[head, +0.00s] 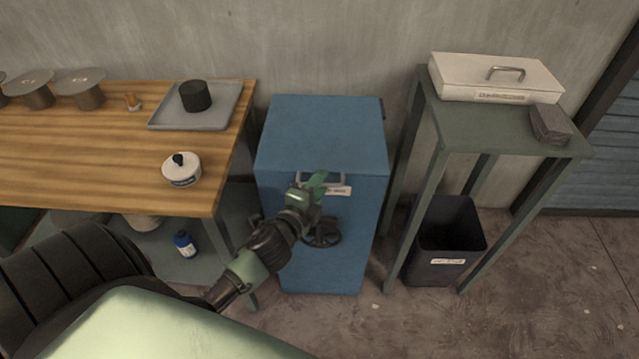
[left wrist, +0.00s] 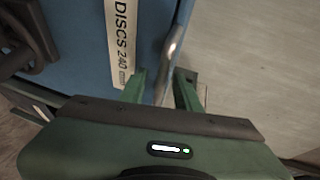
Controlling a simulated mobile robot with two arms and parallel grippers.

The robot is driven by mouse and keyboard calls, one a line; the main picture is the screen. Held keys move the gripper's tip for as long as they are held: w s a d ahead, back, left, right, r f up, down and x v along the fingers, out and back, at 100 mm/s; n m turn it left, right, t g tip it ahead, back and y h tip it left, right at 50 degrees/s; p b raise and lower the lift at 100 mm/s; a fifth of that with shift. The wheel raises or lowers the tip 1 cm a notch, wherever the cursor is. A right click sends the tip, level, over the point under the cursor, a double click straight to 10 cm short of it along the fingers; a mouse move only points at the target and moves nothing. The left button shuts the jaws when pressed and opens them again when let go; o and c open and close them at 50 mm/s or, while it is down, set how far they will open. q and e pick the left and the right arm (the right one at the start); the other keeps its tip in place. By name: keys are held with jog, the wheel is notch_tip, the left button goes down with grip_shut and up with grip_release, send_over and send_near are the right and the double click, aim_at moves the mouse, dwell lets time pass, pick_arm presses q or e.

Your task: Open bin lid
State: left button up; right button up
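The blue bin (head: 322,135) stands upright on the floor in the middle of the head view, with its lid down. A metal handle (head: 309,177) is on the upper front, beside a white label, and both also show in the left wrist view: the handle (left wrist: 173,45) and the label reading "DISCS 240" (left wrist: 122,40). My left gripper (head: 318,186) is at the handle and partly hides it. In the left wrist view its green fingers (left wrist: 163,88) are apart, with the handle bar between them. A gap shows beside the bar. My right gripper is not in view.
A dark round fitting (head: 322,238) is on the bin's front below the handle. A wooden table (head: 90,150) stands close on the left. A green stand (head: 500,130) with a white box (head: 490,80) is on the right, a black bin (head: 450,240) under it.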

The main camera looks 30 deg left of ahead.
pick_arm(q)
grip_shut()
dwell(1.4)
